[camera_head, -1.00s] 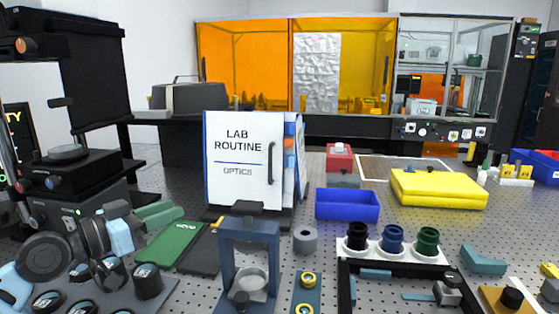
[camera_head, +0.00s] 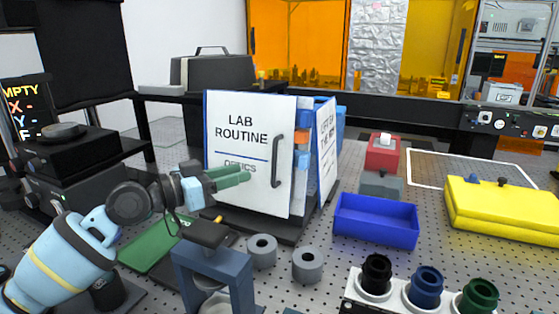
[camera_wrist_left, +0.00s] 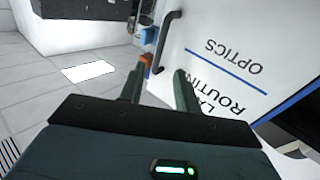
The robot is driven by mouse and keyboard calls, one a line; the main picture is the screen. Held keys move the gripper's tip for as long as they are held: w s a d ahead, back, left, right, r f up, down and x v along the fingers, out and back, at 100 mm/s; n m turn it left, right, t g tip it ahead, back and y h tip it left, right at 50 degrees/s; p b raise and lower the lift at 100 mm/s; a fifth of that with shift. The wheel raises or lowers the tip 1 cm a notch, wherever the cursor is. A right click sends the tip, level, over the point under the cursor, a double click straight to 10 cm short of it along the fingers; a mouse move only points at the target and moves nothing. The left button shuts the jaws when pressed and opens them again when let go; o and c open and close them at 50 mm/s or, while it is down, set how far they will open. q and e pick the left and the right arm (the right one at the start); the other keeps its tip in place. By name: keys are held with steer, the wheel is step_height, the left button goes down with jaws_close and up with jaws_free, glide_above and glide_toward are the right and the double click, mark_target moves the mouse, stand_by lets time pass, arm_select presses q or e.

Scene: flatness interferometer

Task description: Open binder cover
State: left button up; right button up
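The white binder stands upright on a dark base (camera_head: 285,228). Its front cover (camera_head: 236,140) reads "LAB ROUTINE OPTICS" and has a black vertical handle (camera_head: 278,160) near its right edge. A printed page and coloured tabs (camera_head: 302,145) show to the right of the cover. My left gripper (camera_head: 248,178) is in front of the cover, left of the handle, its green fingers pointing right. In the left wrist view its two fingers (camera_wrist_left: 158,82) are apart with nothing between them, and the handle (camera_wrist_left: 163,42) lies just beyond their tips. My right gripper is not in view.
A blue bin (camera_head: 375,222) and a red-topped box (camera_head: 383,152) stand right of the binder. A blue-grey frame stand (camera_head: 213,262) and two grey rings (camera_head: 284,256) are in front. Black microscope-like equipment (camera_head: 70,165) is at left. A yellow case (camera_head: 505,208) lies at right.

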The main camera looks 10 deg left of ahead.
arm_select(q)
steer(key=p+x, duration=0.1)
steer(key=x, duration=0.6)
steer(key=shift+w+d, duration=0.2)
jaws_close()
stand_by(0.4)
